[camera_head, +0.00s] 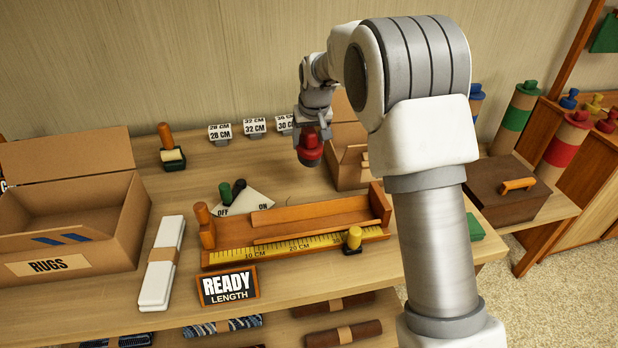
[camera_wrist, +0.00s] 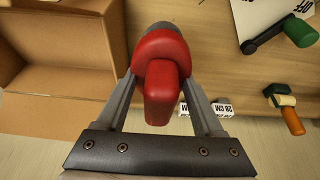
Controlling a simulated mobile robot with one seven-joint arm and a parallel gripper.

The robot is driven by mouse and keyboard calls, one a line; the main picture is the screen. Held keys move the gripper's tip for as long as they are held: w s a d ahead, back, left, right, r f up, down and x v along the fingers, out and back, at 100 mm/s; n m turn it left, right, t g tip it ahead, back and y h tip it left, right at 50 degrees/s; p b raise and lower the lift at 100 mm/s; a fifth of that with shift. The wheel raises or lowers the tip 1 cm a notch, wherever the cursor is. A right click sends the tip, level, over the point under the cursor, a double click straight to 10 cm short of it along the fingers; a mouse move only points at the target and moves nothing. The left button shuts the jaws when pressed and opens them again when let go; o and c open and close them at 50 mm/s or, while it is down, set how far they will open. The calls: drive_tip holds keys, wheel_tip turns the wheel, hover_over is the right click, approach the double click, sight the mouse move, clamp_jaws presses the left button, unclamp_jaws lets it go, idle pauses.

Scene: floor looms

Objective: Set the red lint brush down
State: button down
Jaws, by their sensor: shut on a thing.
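The red lint brush (camera_head: 309,147) is in my gripper, above the back part of the wooden table (camera_head: 330,281). In the wrist view the red brush (camera_wrist: 161,88) sits between the two grey fingers, its handle pointing toward the camera. My gripper (camera_wrist: 160,95) is shut on it. In the head view my gripper (camera_head: 314,122) is partly hidden behind the brush and my wrist. I cannot tell from these frames whether the brush touches the table.
An open cardboard box (camera_head: 350,165) stands just right of the brush. The ON/OFF plate (camera_head: 250,203) and the measuring tray (camera_head: 290,245) lie in front. CM cards (camera_head: 255,128) stand behind. A RUGS box (camera_head: 70,235) stands left. Bare tabletop shows left of the brush.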

drive_tip(key=shift+w+f, duration=0.2)
drive_tip(key=shift+f, duration=0.3)
wheel_tip(320, 180, down, 9)
drive_tip(key=b, duration=0.2)
drive_tip(key=shift+b, duration=0.35)
drive_tip(key=shift+f, duration=0.15)
unclamp_jaws()
